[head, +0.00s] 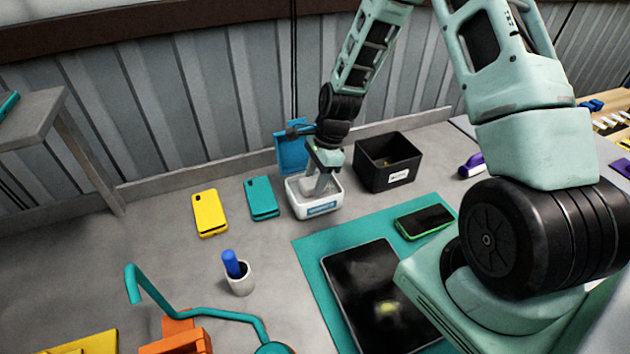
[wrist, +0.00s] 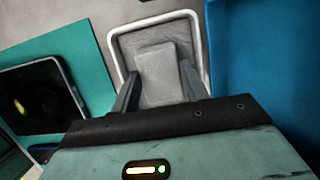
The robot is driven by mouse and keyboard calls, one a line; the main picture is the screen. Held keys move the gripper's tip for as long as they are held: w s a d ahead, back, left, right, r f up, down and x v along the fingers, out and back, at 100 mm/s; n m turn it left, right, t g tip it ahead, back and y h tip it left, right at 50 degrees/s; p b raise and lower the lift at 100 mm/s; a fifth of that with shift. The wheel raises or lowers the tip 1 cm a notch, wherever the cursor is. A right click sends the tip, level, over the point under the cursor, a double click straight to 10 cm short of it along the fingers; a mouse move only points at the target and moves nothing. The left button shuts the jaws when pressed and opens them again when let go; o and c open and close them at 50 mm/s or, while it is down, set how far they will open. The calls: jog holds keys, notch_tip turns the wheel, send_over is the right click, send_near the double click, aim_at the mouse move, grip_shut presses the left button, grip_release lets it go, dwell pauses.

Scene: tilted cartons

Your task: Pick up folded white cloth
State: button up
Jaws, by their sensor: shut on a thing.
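The folded white cloth (wrist: 163,73) looks pale grey in the wrist view and lies inside a small white open carton (wrist: 113,41). The carton (head: 305,211) also shows in the head view, with a blue-and-white label on its front. My gripper (wrist: 160,88) reaches down into the carton, with one finger on each side of the cloth, and is shut on it. In the head view my gripper (head: 320,184) is inside the carton's rim, and the cloth is mostly hidden there by the fingers and the walls.
A black box (head: 372,167) stands right of the carton and a blue panel (head: 291,150) behind it. Teal (head: 262,198) and yellow (head: 209,213) phones lie to the left. A teal mat (head: 312,262) holds a tablet (head: 375,290) and a green-edged phone (head: 425,221) in front.

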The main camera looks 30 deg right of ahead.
aim_at(315, 181)
notch_tip(315, 181, up, 9)
jog(key=b, duration=0.2)
jog(key=shift+r, duration=0.15)
dwell(0.3)
jog(key=o, duration=0.3)
jog(key=shift+c, duration=1.1)
